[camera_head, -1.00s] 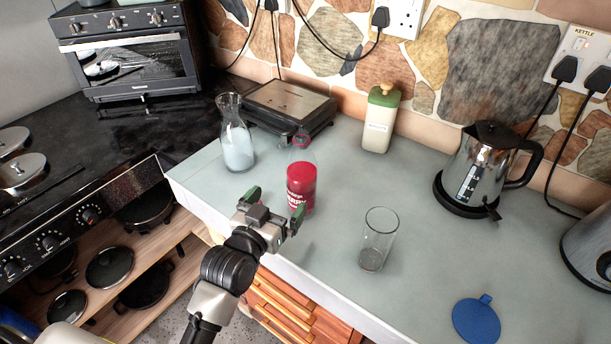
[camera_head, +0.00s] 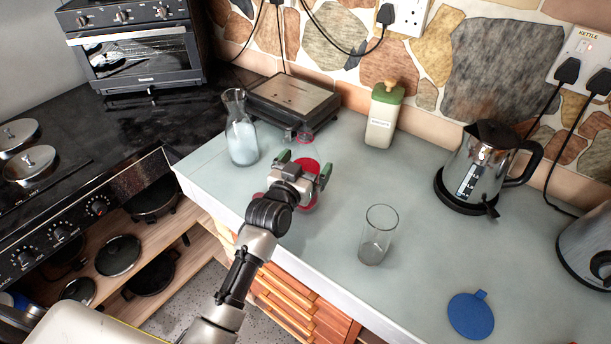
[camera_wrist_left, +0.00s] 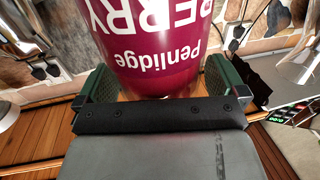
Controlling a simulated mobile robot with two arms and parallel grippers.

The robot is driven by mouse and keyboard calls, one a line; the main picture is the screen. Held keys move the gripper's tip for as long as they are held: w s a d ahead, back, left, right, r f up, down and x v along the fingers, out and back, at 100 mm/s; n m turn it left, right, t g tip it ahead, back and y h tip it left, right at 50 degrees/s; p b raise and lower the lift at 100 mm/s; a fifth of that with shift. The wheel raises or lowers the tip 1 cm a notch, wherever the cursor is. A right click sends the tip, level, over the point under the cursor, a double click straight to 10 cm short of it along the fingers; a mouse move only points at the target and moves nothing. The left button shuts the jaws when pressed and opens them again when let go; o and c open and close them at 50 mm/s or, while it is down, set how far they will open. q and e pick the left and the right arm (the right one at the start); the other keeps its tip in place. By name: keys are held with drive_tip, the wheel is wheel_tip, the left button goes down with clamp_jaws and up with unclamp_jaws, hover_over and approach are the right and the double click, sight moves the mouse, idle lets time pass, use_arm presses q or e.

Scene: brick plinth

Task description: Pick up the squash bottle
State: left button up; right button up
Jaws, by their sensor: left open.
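The squash bottle (camera_head: 309,165) is red with a clear top and stands on the grey worktop. In the head view my left gripper (camera_head: 303,168) and wrist cover most of it. In the left wrist view the bottle (camera_wrist_left: 150,50) fills the upper middle, its label upside down with "BERRY" and "Penlidge" on it. My left gripper (camera_wrist_left: 158,85) is open, with one green-padded finger on each side of the bottle's lower part as pictured. I cannot tell whether the fingers touch it. My right gripper is not in view.
A glass carafe (camera_head: 241,140) stands just left of the bottle, and a black grill (camera_head: 292,100) behind it. An empty glass (camera_head: 377,238) stands to the right. A green-capped bottle (camera_head: 382,118), kettle (camera_head: 477,165) and blue disc (camera_head: 471,315) are further off.

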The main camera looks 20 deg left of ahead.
use_arm(q)
drive_tip(key=c, duration=1.1)
drive_tip(key=shift+r, duration=0.1)
drive_tip(key=shift+c, duration=1.2)
drive_tip(key=shift+r, duration=0.15)
